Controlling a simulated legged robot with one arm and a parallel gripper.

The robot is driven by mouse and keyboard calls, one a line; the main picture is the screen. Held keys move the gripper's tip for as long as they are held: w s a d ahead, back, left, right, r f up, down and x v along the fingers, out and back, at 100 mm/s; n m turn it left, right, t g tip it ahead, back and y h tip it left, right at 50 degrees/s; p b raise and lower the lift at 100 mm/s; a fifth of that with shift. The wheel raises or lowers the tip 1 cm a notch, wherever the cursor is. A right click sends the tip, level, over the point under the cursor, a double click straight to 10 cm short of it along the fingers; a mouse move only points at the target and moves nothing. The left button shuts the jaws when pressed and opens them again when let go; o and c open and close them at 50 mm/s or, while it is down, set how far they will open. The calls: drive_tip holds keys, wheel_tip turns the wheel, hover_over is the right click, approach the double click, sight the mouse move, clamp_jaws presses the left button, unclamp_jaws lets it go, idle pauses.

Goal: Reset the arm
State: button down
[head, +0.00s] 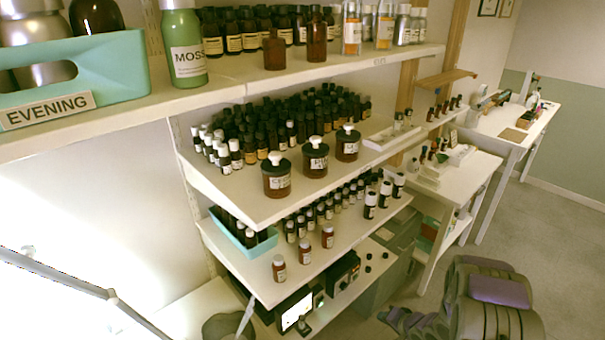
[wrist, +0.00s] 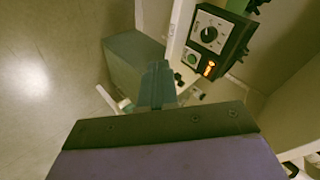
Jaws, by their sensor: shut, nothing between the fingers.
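My gripper (wrist: 157,85) shows at the middle of the wrist view, its fingers together with nothing between them. In the head view my folded arm, with a purple pad on top, is low at the right, beside the shelf unit. The gripper end (head: 398,318) points left there, near the floor and in front of the lowest shelf. Its fingertips are small and hard to make out in that view.
Shelves of bottles (head: 300,205) fill the middle. A teal EVENING crate (head: 110,70) stands top left. A black dial box (wrist: 212,35) and grey-green cabinet (wrist: 132,62) are near my gripper. White tables (head: 465,170) stand beyond; grey floor (head: 560,250) is clear at right.

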drive_tip(key=s+d+r+n+g+h, duration=0.15)
drive_tip(key=s+r+h, duration=0.3)
drive_tip(key=r, duration=0.75)
drive_tip(key=s+d+r+n+g+h, duration=0.1)
drive_tip(key=s+d+r+g+h, duration=0.3)
drive_tip(key=r, duration=0.8)
drive_tip(key=s+a+r+n+g+y, duration=0.1)
drive_tip(key=s+a+r, duration=0.3)
drive_tip(key=s, duration=0.6)
drive_tip(key=s+a+r+n+g+y, duration=0.2)
drive_tip(key=s+a+r, duration=0.2)
drive_tip(key=s+a, duration=0.4)
drive_tip(key=s+a+r+n+g+y, duration=0.1)
drive_tip(key=s+a+r, duration=0.3)
drive_tip(key=s, duration=0.9)
drive_tip(key=shift+s+a+n+g, duration=0.3)
drive_tip(key=shift+a+n+g, duration=0.05)
drive_tip(key=shift+a, duration=1.15)
drive_tip(key=shift+a, duration=0.45)
